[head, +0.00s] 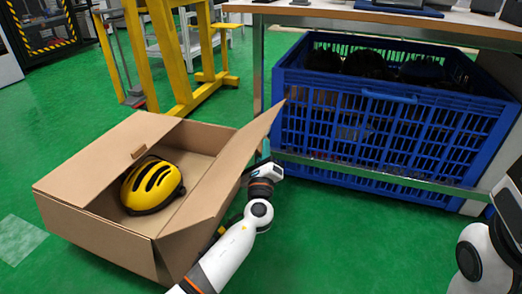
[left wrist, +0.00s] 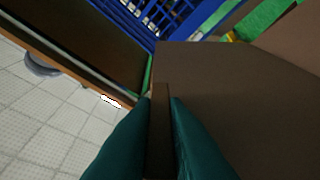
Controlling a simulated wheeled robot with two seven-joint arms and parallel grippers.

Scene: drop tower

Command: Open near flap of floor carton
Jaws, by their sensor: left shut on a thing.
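The brown floor carton (head: 115,233) stands on the green floor at the left, partly open. A yellow helmet with dark slots (head: 152,186) sits inside it. One flap (head: 105,157) lies nearly flat over the carton's left part. The other flap (head: 232,165), on the right side, is raised and slanted up and outward. My left gripper (head: 264,153) is at this flap's outer edge. In the left wrist view, the teal fingers (left wrist: 160,115) are shut on the thin brown flap edge. My right gripper is not in view.
A blue crate (head: 385,125) with dark contents stands under a workbench (head: 420,20) right of the carton. A yellow frame (head: 170,55) stands behind the carton.

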